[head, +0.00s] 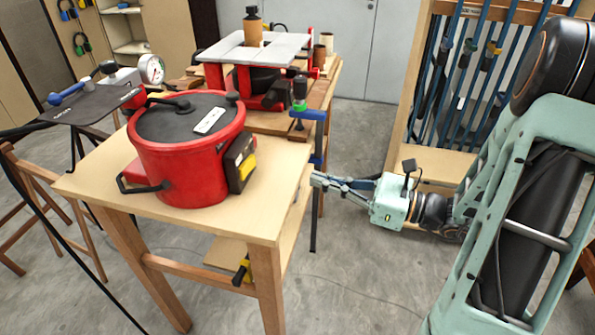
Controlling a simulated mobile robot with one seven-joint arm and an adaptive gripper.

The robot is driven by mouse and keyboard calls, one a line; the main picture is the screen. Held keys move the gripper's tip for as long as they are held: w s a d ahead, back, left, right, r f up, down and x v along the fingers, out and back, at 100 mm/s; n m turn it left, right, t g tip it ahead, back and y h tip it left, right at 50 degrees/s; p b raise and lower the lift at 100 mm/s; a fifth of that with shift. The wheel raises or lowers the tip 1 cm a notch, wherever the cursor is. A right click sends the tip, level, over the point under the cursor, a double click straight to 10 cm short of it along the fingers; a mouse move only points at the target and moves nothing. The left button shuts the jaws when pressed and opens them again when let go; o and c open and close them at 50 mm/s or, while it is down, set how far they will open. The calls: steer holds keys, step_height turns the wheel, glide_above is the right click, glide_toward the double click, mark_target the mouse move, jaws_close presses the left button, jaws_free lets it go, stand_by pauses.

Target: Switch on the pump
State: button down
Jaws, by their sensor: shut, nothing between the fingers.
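A red round pot-like vessel (190,150) with a black lid stands on a wooden table (275,190). It looks like the pump, but I cannot be sure. A dark box with a yellow patch (240,163) is fixed to its right side; I cannot make out a switch on it. My gripper (315,181) points left, just right of the table's right edge. Its fingers are shut and empty, apart from the vessel and its side box.
A blue-and-black clamp (310,115) stands upright at the table's right edge, close to my gripper. A gauge (151,69) stands back left. A rack of blue clamps (465,60) is back right.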

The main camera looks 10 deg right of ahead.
mark_target(255, 161)
steer(key=p+x, duration=0.1)
steer(key=x, duration=1.2)
steer(key=shift+w+a+n+g+y, duration=0.4)
steer(key=shift+n+g, duration=0.3)
steer(key=shift+g, duration=0.3)
steer(key=shift+d, duration=0.15)
steer(key=shift+d, duration=0.25)
steer(key=w+d+v, duration=0.1)
steer(key=w+v, duration=0.1)
steer(key=v, duration=1.1)
steer(key=shift+w+f, duration=0.1)
steer(key=shift+f, duration=0.05)
